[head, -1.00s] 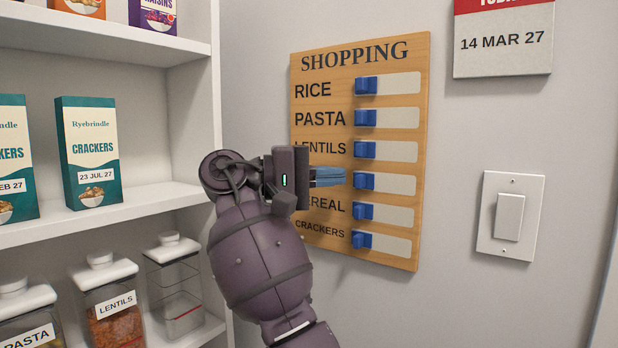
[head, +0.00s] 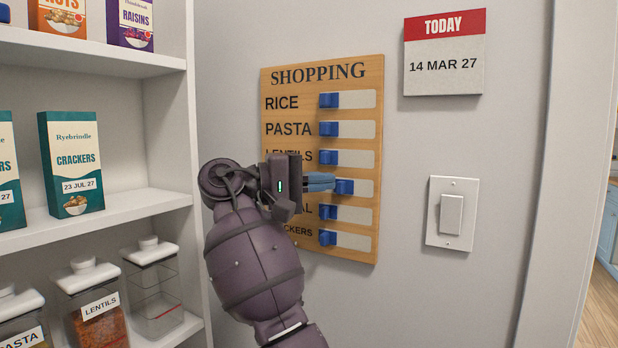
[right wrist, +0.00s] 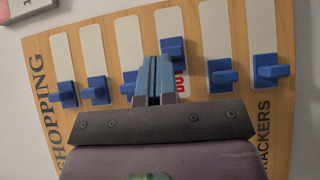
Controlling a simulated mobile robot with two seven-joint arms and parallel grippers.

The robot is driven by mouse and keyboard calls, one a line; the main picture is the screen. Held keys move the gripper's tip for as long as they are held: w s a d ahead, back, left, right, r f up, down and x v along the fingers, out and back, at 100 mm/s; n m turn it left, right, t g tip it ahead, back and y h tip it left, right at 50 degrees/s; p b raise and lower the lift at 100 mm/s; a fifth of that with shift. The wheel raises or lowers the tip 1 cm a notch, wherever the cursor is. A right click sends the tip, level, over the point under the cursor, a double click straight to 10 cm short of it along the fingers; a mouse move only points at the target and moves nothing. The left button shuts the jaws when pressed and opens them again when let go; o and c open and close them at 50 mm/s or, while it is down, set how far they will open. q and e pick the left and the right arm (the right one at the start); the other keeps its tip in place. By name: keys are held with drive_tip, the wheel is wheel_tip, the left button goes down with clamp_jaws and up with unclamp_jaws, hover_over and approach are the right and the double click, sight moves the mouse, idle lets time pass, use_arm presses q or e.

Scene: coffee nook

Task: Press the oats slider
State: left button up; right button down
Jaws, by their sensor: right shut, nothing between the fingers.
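The wooden shopping board (head: 366,75) hangs on the wall with a column of blue sliders in pale slots. The fourth-row slider (head: 345,187), between lentils and cereal, sits farther right than the others; its row label is hidden behind my right gripper (head: 324,181). My right gripper is shut and empty, its fingertips at the left side of that slider, touching or very nearly. In the right wrist view the same slider (right wrist: 172,53) stands off from its row, with red lettering (right wrist: 180,80) partly uncovered beside the fingers. My left gripper is not in view.
The lentils slider (head: 328,158) is just above and the cereal slider (head: 328,212) just below my fingers. White shelves (head: 150,205) with boxes and jars stand at the left. A light switch (head: 451,214) and calendar (head: 445,55) are on the wall at right.

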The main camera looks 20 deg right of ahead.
drive_tip(key=shift+s+d, duration=0.15)
drive_tip(key=shift+d, duration=0.05)
drive_tip(key=shift+f, duration=0.1)
drive_tip(key=shift+d, duration=0.1)
drive_tip(key=w+a, duration=0.1)
drive_tip(key=a, duration=1)
drive_tip(key=shift+w, duration=0.2)
drive_tip(key=shift+d, duration=0.1)
